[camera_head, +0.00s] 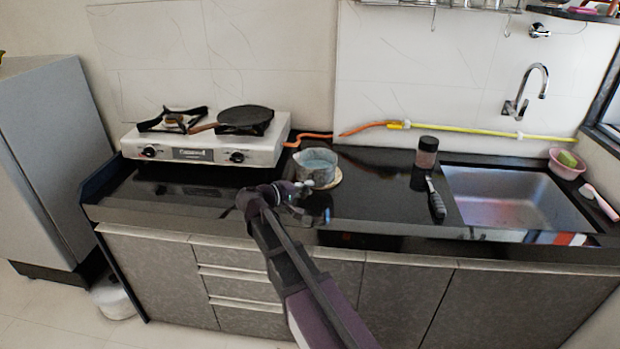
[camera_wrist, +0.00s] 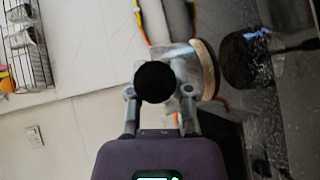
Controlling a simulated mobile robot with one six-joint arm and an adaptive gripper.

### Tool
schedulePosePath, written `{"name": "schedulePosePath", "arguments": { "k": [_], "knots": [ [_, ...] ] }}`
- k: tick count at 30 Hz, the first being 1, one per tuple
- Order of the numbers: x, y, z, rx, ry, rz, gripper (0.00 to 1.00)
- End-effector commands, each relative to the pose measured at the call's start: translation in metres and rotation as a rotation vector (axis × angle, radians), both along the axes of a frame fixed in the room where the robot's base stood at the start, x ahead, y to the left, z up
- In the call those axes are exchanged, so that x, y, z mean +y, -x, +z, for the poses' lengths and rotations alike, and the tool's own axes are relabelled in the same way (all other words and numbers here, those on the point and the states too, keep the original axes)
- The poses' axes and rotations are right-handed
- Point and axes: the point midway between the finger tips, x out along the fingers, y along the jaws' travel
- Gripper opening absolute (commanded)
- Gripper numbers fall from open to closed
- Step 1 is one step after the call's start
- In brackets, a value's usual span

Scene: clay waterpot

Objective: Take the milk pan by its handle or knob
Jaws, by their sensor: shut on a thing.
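The milk pan (camera_head: 318,167) is a small grey, worn pan with a pale blue inside, standing on the counter right of the stove. It rests on a round light wooden board (camera_head: 337,181). My gripper (camera_head: 302,187) is at the pan's near left side and covers its handle in the head view. In the wrist view the grey pan body (camera_wrist: 182,53) shows partly, beyond my gripper (camera_wrist: 160,92). A round black handle end, seen end-on, sits between the two fingers, which are shut on it. The exact contact is hidden behind this black end.
A white stove (camera_head: 205,150) with a frying pan (camera_head: 246,116) is at left. An orange hose (camera_head: 365,128) runs behind. The counter between pan and jar is clear.

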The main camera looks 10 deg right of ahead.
Motion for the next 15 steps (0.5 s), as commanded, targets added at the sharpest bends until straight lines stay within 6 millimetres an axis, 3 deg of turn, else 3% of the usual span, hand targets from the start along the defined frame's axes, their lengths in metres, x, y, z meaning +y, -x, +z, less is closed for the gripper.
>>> {"name": "schedulePosePath", "arguments": {
  "k": [1,6,15],
  "knots": [
    [0.004,0.015,0.003,-0.002,0.001,0.002,0.00],
    [0.014,0.044,0.005,-0.002,0.001,0.002,0.00],
    [0.025,0.069,0.008,-0.001,0.002,0.001,0.00]
  ]
}}
